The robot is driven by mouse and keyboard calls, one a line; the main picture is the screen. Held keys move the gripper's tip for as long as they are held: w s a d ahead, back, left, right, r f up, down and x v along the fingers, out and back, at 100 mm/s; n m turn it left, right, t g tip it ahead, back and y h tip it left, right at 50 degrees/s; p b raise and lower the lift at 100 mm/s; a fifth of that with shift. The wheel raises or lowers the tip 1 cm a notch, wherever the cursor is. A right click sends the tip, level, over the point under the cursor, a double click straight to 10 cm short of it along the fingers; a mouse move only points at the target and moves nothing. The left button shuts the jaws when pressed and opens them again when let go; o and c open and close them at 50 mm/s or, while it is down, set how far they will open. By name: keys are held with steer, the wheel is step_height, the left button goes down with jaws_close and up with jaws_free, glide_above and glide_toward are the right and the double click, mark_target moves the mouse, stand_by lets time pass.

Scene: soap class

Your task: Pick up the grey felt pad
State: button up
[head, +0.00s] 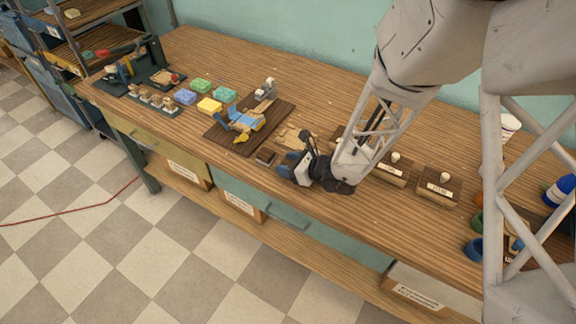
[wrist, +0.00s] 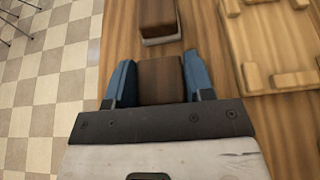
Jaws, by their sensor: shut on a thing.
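My gripper (wrist: 163,82) has two blue fingers, shut on a dark brown block (wrist: 161,80) between them. No grey felt shows on this block; its underside is hidden. A second brown block (wrist: 157,16) with a pale grey layer along its near edge lies just beyond the fingertips, apart from them. In the head view my gripper (head: 288,170) is low over the front part of the workbench, and the second block (head: 265,157) is just left of it. The held block cannot be made out in the head view.
A light wooden frame (wrist: 245,75) lies right of my gripper. On the workbench (head: 330,105) are a dark board (head: 221,136) with a blue and yellow item, coloured sponges (head: 209,105), and labelled wooden blocks (head: 437,190) at right. The bench's front edge is close.

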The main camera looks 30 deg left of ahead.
mark_target(288, 163)
steer(key=shift+r, duration=0.1)
steer(key=shift+r, duration=1.45)
steer(key=shift+s+d+r, duration=0.15)
steer(key=shift+r, duration=0.15)
steer(key=s+d+r, duration=0.1)
steer(key=s+d, duration=0.9)
steer(key=d, duration=0.1)
steer(key=shift+s+d+r, duration=0.15)
steer(key=shift+s, duration=0.15)
